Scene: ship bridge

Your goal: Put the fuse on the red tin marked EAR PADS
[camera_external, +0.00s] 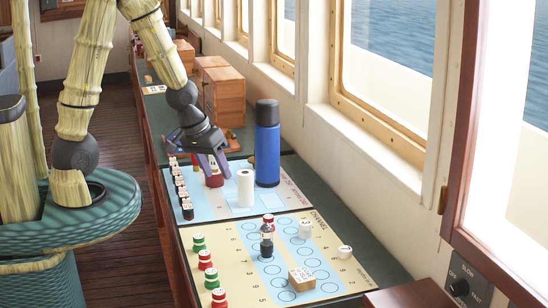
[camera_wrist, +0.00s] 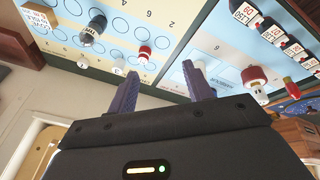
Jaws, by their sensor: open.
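My gripper (camera_external: 216,168) is open and empty, pointing down over the far, blue board; its parted fingers also show in the wrist view (camera_wrist: 160,78). A short red cylinder (camera_external: 214,180), possibly the red tin, stands just below or behind the fingers, partly hidden by them. A red-topped thing with a white lower part (camera_wrist: 255,77) shows right of the fingers in the wrist view. No EAR PADS marking is readable. I cannot tell for certain which thing is the fuse. A white upright cylinder (camera_external: 246,187) stands right of the gripper, apart from it.
A tall blue flask (camera_external: 267,143) stands close behind the white cylinder. A row of dark labelled pieces (camera_external: 183,193) lines the board's left edge. The near board (camera_external: 330,215) holds dark, red, white and green pieces and a printed block (camera_external: 301,279). Wooden boxes (camera_external: 224,97) stand behind; windows line the right.

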